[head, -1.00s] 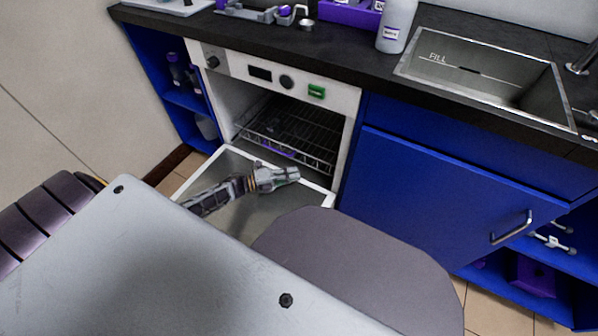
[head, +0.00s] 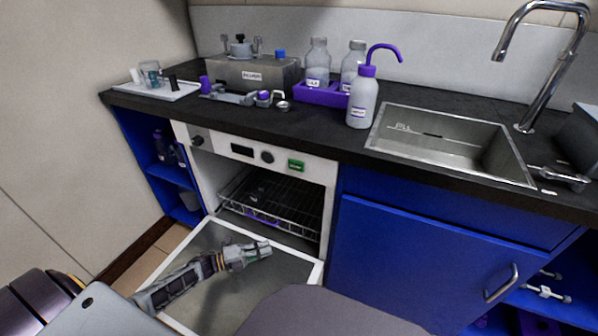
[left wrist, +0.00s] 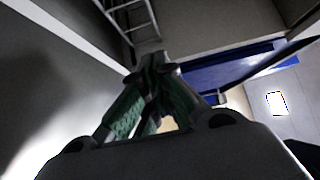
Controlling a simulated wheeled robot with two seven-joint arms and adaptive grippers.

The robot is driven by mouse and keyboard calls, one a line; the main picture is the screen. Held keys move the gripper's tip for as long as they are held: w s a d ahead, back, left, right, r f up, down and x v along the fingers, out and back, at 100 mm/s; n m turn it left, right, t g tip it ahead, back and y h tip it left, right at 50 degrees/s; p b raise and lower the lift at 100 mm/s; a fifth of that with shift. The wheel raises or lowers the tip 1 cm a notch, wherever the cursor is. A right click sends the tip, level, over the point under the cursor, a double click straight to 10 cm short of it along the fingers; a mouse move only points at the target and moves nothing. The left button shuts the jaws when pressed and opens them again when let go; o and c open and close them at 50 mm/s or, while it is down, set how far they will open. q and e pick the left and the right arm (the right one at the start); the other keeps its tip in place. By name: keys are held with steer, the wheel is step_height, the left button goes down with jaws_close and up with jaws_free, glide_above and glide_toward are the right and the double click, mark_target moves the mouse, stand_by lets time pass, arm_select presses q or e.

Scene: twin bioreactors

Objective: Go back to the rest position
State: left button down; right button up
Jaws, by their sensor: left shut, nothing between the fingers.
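My left gripper (head: 262,248) is over the lowered door (head: 228,290) of the white oven-like appliance (head: 236,150) in the head view. Its fingers are shut and empty. In the left wrist view the closed green-padded fingers (left wrist: 156,68) show up close, with a wire rack at the upper left. The appliance's chamber is open, with a wire rack (head: 290,205) inside. My right gripper is in neither view.
Blue cabinets (head: 400,255) flank the appliance under a black counter (head: 300,130). On the counter are a grey box device (head: 250,78), a purple bottle tray (head: 325,95), a wash bottle (head: 362,102) and a sink (head: 450,140). Wall lies left.

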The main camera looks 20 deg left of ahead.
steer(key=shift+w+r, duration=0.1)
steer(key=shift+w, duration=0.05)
arm_select(q)
steer(key=shift+w+d+r+n+t+y, duration=0.15)
steer(key=shift+w+d+n+t+y, duration=0.75)
steer(key=shift+w+d+n+y, duration=1.1)
steer(key=s+d+r+n+g+y, duration=0.4)
steer(key=s+r+n+g, duration=0.1)
steer(key=s+n, duration=0.5)
steer(key=s+d+r+n+g+y, duration=0.4)
steer(key=s+r+n+g, duration=0.2)
steer(key=s+n, duration=0.4)
steer(key=shift+s+d+n+y+p, duration=0.2)
steer(key=shift+d+n+y+p, duration=0.2)
steer(key=shift+n, duration=0.1)
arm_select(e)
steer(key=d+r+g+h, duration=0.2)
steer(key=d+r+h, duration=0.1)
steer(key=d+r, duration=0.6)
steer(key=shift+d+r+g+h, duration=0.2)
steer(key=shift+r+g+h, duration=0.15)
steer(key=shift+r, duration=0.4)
arm_select(q)
steer(key=shift+w+f+p, duration=0.2)
steer(key=shift+p, duration=0.2)
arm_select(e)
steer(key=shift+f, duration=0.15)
